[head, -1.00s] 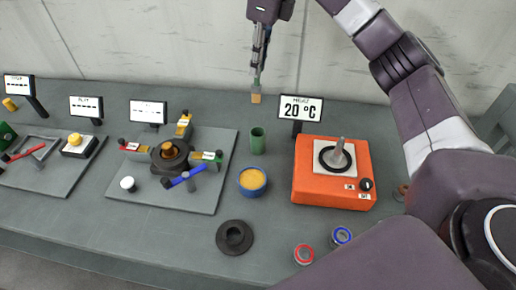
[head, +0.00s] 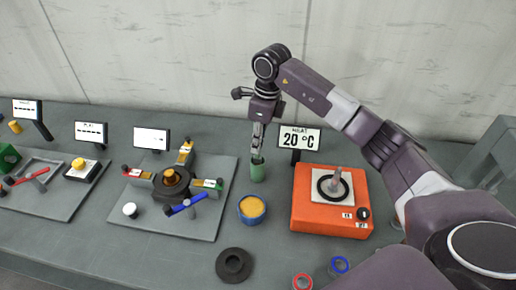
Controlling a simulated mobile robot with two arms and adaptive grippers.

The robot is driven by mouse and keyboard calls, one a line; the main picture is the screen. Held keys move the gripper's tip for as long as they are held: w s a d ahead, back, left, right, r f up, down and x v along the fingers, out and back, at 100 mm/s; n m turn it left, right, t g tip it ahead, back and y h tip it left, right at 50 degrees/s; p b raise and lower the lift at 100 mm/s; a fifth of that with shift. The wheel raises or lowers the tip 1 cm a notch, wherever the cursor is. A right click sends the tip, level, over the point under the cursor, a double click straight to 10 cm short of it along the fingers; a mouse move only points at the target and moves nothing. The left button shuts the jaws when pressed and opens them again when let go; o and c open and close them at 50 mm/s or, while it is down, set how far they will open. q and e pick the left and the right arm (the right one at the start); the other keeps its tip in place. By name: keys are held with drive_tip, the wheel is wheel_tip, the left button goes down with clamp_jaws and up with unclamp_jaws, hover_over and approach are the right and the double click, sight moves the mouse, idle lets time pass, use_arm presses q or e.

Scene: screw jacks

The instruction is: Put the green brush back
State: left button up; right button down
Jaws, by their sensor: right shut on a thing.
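My right gripper (head: 258,142) points down right above a small green cup (head: 257,173). It is shut on the green brush (head: 257,156), of which only a short piece shows between the fingertips and the cup's mouth. The brush's lower end appears to be inside the cup, hidden by its wall. The cup stands upright on the grey table. My left gripper is not in view.
A blue pot with yellow-orange contents (head: 252,208) stands just in front of the cup. An orange heater (head: 333,201) is to the right, with a 20 °C display (head: 300,139) behind it. A grey board with a four-armed fixture (head: 174,181) lies to the left.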

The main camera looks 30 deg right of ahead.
sight(257, 157)
wheel_tip(257, 157, down, 4)
drive_tip(key=shift+r+p, duration=0.2)
drive_tip(key=shift+p, duration=0.3)
drive_tip(key=shift+f, duration=0.1)
drive_tip(key=c, duration=1.9)
unclamp_jaws()
drive_tip(key=shift+r, duration=0.2)
drive_tip(key=r+b, duration=0.1)
drive_tip(key=r, duration=0.3)
drive_tip(key=r+b, duration=0.1)
drive_tip(key=r, duration=0.3)
drive_tip(key=s+d+r+b, duration=0.1)
drive_tip(key=r, duration=0.2)
drive_tip(key=shift+s+r, duration=0.1)
drive_tip(key=shift+r, duration=0.3)
